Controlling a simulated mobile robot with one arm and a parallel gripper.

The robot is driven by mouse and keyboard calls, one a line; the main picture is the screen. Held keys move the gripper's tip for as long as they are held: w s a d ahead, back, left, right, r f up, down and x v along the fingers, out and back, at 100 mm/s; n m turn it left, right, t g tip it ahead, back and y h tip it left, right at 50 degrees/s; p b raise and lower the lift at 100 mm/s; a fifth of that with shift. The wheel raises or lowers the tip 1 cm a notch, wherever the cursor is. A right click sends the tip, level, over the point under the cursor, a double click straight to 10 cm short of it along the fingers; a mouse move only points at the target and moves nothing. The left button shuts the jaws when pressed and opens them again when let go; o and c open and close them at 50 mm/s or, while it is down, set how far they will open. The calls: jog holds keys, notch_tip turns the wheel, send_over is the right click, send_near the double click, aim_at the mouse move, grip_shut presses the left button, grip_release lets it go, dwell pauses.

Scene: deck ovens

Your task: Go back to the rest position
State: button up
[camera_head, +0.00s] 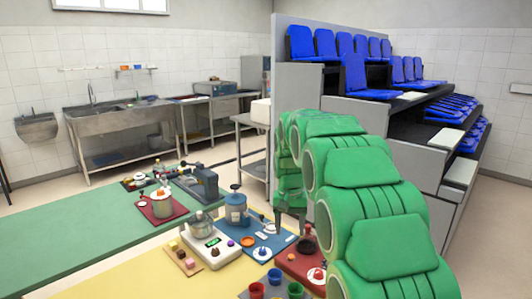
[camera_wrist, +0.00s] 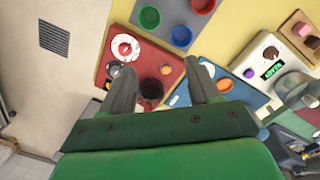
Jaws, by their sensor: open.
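My gripper (camera_wrist: 160,75) shows in the wrist view with its two grey fingers spread apart and nothing between them. It hangs over the board area, and a red board (camera_wrist: 177,68) lies beyond the fingers. In the head view my green arm fills the right side and bends down behind the boards; I cannot make out its fingers clearly there. The red board (camera_head: 287,262) also shows in the head view, with a dark glass vessel (camera_head: 307,244) and a white round dish (camera_head: 317,275) on it.
A blue board with a blue canister (camera_head: 236,209), a white scale (camera_head: 215,250) with a glass kettle, and small coloured cups (camera_head: 257,290) crowd the yellow tabletop (camera_head: 130,275). The green tabletop (camera_head: 95,240) is largely clear. Tiered blue seats (camera_head: 355,75) stand behind my arm.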

jog(key=s+d, duration=0.2)
jog(key=s, duration=1.3)
jog(key=s+d+r, duration=0.1)
jog(key=s+d, duration=0.2)
jog(key=s, duration=1.3)
jog(key=s+d+n+g, duration=0.1)
jog(key=s+d, duration=0.2)
jog(key=s, duration=1.2)
jog(key=shift+s+r, duration=0.2)
jog(key=shift+r, duration=0.05)
jog(key=shift+w, duration=0.1)
